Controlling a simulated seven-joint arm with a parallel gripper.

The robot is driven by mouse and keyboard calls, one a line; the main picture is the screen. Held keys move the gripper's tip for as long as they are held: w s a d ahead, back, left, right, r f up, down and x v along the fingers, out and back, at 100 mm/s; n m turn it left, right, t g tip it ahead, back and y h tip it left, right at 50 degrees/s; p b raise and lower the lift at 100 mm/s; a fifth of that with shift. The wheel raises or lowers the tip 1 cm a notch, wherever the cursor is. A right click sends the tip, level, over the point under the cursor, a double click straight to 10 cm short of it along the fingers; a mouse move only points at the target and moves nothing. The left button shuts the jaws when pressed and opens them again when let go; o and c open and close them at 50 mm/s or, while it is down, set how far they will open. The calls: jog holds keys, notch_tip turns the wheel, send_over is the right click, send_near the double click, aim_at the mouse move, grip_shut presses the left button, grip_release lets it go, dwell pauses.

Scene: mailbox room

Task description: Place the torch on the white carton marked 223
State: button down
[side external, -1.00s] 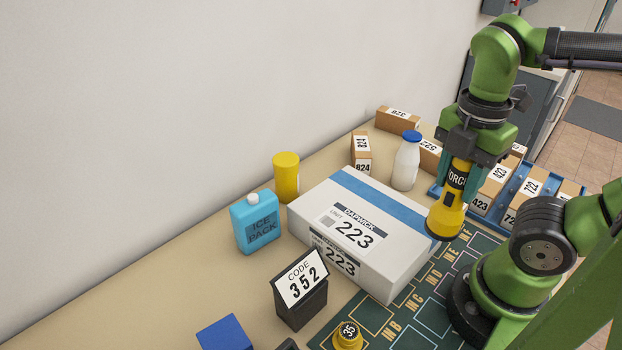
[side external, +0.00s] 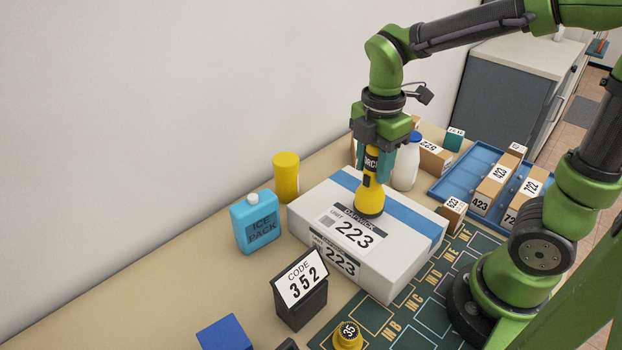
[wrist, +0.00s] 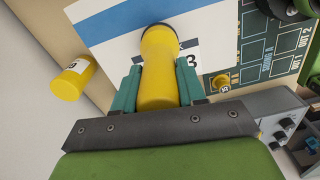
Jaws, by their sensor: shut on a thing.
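The torch (side external: 371,196) is yellow with a black label and points head down. My gripper (side external: 371,165) is shut on its upper body. The torch is over the top of the white carton (side external: 408,248) marked 223, which has a blue stripe. Its head looks at or very near the carton's top; I cannot tell whether it touches. In the wrist view the torch (wrist: 160,70) stands between my teal fingers, with the carton (wrist: 110,45) beyond it, and its head hides part of the label.
A blue ice pack (side external: 257,222), a yellow cylinder (side external: 286,178) and a white bottle (side external: 406,165) stand around the carton. A code 352 sign (side external: 300,285) is in front. A blue tray (side external: 455,185) with small boxes lies at right, beyond the green mat (side external: 400,318).

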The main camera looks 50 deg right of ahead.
jog(key=shift+f, duration=0.4)
jog(key=shift+f, duration=0.1)
jog(key=c, duration=0.7)
grip_release()
jog(key=shift+f, duration=0.1)
jog(key=shift+o, duration=0.2)
